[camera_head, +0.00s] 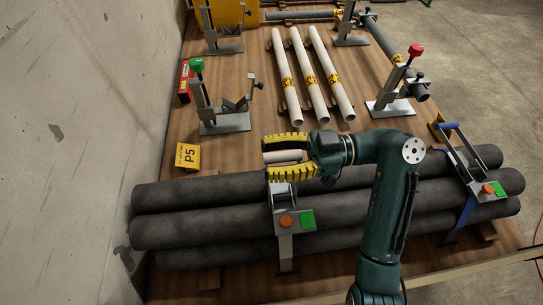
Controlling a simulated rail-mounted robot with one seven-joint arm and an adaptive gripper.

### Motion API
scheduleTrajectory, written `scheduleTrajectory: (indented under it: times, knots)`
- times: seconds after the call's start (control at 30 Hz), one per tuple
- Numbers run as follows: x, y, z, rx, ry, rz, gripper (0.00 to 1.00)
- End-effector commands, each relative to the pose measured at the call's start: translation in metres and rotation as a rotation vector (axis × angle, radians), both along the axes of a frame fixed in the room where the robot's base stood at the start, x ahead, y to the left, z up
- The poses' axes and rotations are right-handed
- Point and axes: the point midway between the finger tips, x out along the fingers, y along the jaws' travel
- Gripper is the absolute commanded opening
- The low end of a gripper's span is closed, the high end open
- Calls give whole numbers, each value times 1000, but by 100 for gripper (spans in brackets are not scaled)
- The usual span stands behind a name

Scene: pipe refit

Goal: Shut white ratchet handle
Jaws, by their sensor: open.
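The white ratchet handle (283,156) is a white horizontal bar at the far side of the white ratchet (292,212), which sits on the bundle of dark pipes. It appears raised from the ratchet body, but its arms are partly hidden by my gripper. My gripper (269,157) reaches in from the right with its yellow ribbed fingers apart. The handle shows between the two fingers. I cannot tell whether they touch it.
The dark pipes (190,229) lie strapped across the front of the wooden bench. A second ratchet with a blue handle (446,127) stands at the right. Behind are a green-knobbed clamp (220,112), a red-knobbed clamp (397,90), white pipes (308,75) and a yellow P5 sign (187,156).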

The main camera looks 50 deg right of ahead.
Motion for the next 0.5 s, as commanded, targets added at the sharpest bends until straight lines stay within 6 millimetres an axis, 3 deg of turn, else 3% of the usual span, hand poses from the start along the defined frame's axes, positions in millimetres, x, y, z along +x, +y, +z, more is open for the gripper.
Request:
scheduleTrajectory:
  times: [0.23,0.4,0.5]
  knots:
    - [0,0,1,0,0,0,47]
    - [0,0,1,0,0,0,14]
    - [0,0,1,0,0,0,0]
